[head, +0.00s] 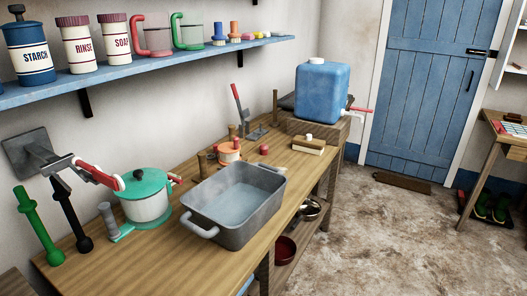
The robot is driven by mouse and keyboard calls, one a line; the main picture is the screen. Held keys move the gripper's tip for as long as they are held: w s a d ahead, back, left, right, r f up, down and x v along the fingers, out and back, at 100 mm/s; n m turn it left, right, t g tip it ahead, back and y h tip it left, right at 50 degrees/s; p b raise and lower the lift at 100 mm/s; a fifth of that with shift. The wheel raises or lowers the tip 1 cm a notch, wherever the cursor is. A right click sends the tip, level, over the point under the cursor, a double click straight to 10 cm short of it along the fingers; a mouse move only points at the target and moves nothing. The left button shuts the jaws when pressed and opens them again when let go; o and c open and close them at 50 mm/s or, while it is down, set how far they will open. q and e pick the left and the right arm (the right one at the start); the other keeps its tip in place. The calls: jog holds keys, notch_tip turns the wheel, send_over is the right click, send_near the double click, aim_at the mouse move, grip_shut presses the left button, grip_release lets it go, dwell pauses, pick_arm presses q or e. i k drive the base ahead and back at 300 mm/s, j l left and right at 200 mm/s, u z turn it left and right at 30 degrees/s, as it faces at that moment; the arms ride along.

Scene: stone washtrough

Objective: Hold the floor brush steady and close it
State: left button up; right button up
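No thing is plainly a floor brush that opens and shuts. A wooden block with a pale layer and a small white knob (308,146) lies on the wooden bench, right of the grey basin. It looks somewhat brush-like, but I cannot tell what it is or whether it has an open part. A long brown piece (401,182) lies on the floor before the blue door, and it is also too small to identify. Neither of my grippers shows in the head view, and nothing visible is held.
The grey basin (237,203) fills the bench middle. A green-lidded pot (146,207) and a red-handled wall fitting (95,175) stand at left. A blue water container (322,90) stands at the far end. A blue shelf (150,70) overhangs. The floor right of the bench is mostly clear.

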aim_at(308, 144)
jog(key=i+l, duration=0.2)
jog(key=l, duration=0.3)
jog(key=i+l+u, duration=0.1)
jog(key=l, duration=0.4)
jog(key=i+l, duration=0.25)
jog(key=l, duration=0.25)
jog(key=i+l, duration=0.2)
jog(key=l, duration=0.35)
jog(key=i+l+u, duration=0.1)
jog(key=l, duration=0.4)
jog(key=i+l, duration=0.2)
jog(key=l, duration=0.3)
jog(key=i+l+u, duration=0.1)
jog(key=l, duration=0.45)
jog(key=i+l, duration=0.2)
jog(key=l, duration=0.35)
